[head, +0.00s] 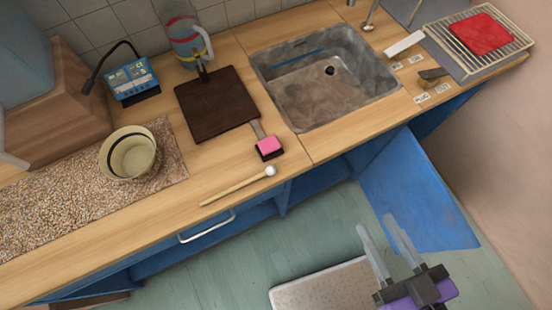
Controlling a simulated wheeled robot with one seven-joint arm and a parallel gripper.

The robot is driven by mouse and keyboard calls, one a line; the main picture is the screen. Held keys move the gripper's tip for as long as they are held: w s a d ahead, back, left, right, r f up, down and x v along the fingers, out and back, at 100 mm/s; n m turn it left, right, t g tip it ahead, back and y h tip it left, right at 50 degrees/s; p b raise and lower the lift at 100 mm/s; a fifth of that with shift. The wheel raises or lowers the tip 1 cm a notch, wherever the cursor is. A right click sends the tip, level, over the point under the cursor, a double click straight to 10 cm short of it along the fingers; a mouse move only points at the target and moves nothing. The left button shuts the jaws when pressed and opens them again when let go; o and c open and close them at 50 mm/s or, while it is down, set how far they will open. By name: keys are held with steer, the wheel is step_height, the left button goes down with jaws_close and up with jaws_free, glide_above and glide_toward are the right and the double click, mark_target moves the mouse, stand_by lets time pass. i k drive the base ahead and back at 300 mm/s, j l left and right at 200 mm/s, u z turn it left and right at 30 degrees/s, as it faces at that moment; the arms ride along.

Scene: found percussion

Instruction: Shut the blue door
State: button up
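The blue door (418,205) stands open, swung out from the blue cabinet under the sink, at the right of the head view. Its broad face shows above the greenish floor, and the dark cabinet opening is to its left. My gripper (376,223) is at the lower right, with its two pale fingers apart and nothing visible between them. The fingers point up the picture towards the door's lower left part, and one overlaps it in the view. I cannot tell whether they touch.
The wooden counter (345,140) with the sink (310,110) runs above the door. A mallet (238,186) lies near the counter's front edge. A drawer handle (207,227) sticks out at the left. A pale mat-like panel (325,288) is left of my gripper. Open floor (310,240) lies between.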

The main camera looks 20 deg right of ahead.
mark_target(401, 182)
steer(key=k+l+u, duration=0.1)
steer(key=k, duration=0.3)
steer(key=k+l+u, duration=0.1)
steer(key=k+l, duration=0.2)
steer(key=k+l+u, duration=0.1)
steer(key=k, duration=0.4)
steer(key=l+z, duration=0.2)
steer(key=z, duration=0.15)
steer(key=l+z, duration=0.25)
steer(key=z, duration=0.15)
steer(key=j+z, duration=0.45)
steer(key=j, duration=0.1)
